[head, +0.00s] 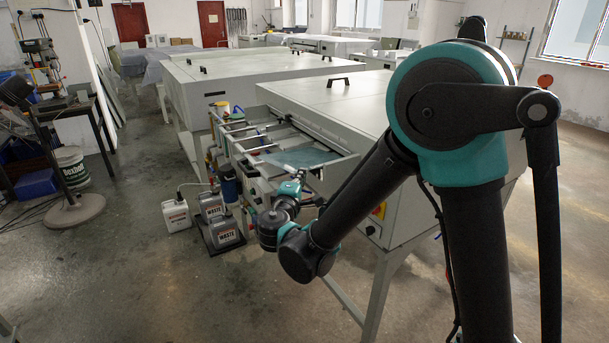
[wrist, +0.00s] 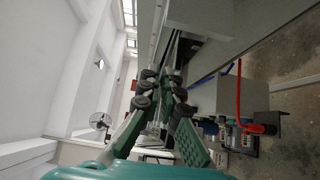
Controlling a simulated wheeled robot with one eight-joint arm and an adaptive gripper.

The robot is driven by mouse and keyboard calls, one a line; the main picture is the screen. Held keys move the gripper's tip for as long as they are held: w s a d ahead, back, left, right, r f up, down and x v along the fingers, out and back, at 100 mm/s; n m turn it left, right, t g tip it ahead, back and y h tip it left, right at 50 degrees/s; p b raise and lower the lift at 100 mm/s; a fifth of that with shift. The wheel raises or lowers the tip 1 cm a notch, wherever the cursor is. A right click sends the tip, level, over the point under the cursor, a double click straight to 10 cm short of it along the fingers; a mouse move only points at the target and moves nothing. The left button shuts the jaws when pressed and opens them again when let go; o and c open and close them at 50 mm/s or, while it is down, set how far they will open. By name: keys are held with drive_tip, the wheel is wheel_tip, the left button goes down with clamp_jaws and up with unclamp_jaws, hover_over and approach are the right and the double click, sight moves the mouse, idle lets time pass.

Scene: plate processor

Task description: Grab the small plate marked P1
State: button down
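A flat bluish-grey plate (head: 300,157) lies on the open feed end of the near plate processor (head: 335,100) in the head view. No P1 mark can be read on it. My gripper (head: 291,187) is just in front of and below the plate in this view, close to the feed end; contact cannot be made out. In the wrist view my gripper's two green fingers with dark pads (wrist: 162,88) stand apart with a narrow gap. I see nothing clearly held between them, and I cannot pick out the plate in that view.
Metal rails (head: 245,130) frame the feed end. White and grey waste containers (head: 214,207) stand on the floor left of my gripper. A red pipe and blue hose (wrist: 240,110) show at the right in the wrist view.

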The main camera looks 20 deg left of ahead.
drive_tip(key=s+r, duration=0.2)
drive_tip(key=s, duration=0.5)
drive_tip(key=shift+d+r, duration=0.25)
drive_tip(key=shift+d, duration=0.05)
